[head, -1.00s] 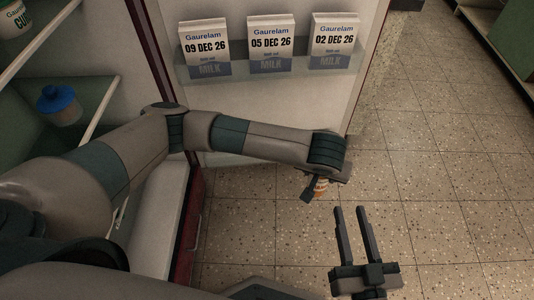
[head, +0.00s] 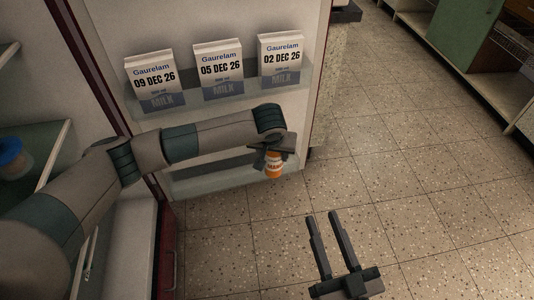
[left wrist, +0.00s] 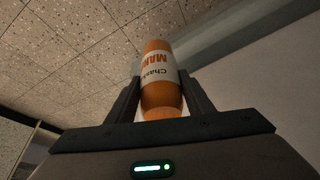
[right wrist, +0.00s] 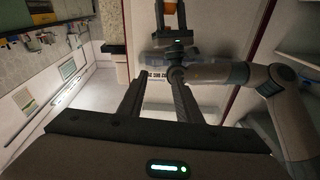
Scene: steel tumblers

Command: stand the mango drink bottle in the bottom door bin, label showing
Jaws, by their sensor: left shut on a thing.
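The mango drink bottle (head: 274,165) is orange with a white and orange label. My left gripper (head: 268,150) is shut on it and holds it in front of the open fridge door. In the left wrist view the bottle (left wrist: 160,85) sits between both fingers, part of its lettering showing. The bottom door bin (head: 215,180) is a clear, shallow shelf low on the door; the bottle is near its right end, and I cannot tell whether it is over the bin. The bin looks empty where visible. My right gripper (head: 325,245) is open and empty above the floor.
Several milk cartons, one of them dated 05 DEC 26 (head: 219,71), stand in the upper door bin (head: 200,98) above my left arm. Fridge shelves with a blue-lidded container (head: 12,158) are at the left. The tiled floor (head: 400,170) at the right is clear.

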